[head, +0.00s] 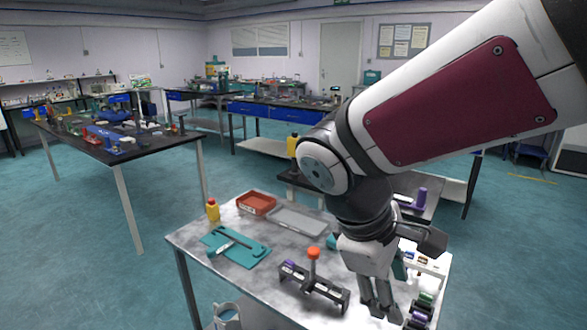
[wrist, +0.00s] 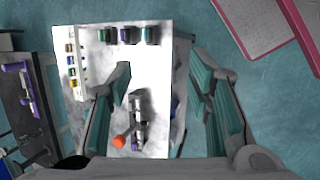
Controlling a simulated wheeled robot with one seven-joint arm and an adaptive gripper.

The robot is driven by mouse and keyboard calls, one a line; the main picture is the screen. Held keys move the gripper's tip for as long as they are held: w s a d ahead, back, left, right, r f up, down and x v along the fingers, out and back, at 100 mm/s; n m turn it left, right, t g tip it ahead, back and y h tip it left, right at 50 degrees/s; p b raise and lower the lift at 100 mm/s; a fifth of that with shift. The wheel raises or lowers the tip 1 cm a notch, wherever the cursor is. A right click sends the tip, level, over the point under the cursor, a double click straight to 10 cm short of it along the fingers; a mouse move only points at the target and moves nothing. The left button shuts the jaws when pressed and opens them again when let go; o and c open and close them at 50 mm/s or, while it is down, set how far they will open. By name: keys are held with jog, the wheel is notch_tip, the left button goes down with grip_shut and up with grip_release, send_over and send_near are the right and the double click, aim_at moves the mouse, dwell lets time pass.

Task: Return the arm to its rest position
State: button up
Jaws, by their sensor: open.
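My arm reaches in from the upper right in the head view, and my gripper (head: 383,310) points down over the right front part of the light worktable (head: 190,240).
A teal board (head: 235,246), a yellow bottle (head: 212,210), a red tray (head: 256,203) and a grey tray (head: 296,218) lie on the table's left and back. Several small coloured items (head: 420,310) stand right of my gripper. A white jug (head: 228,315) is below the table's front edge.

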jog(key=s+d+r+m+t+y, duration=0.1)
jog(key=s+d+r+m+y, duration=0.1)
jog(key=s+m, duration=0.3)
jog(key=s+d+r+m+t+y, duration=0.1)
jog(key=s+d+m+t+y, duration=0.1)
jog(key=s+m, duration=0.3)
jog(key=shift+s+d+r+y+p, duration=0.2)
jog(key=shift+s+r+y+p, duration=0.1)
jog(key=shift+s+r+p, duration=0.15)
jog(key=shift+c, duration=0.5)
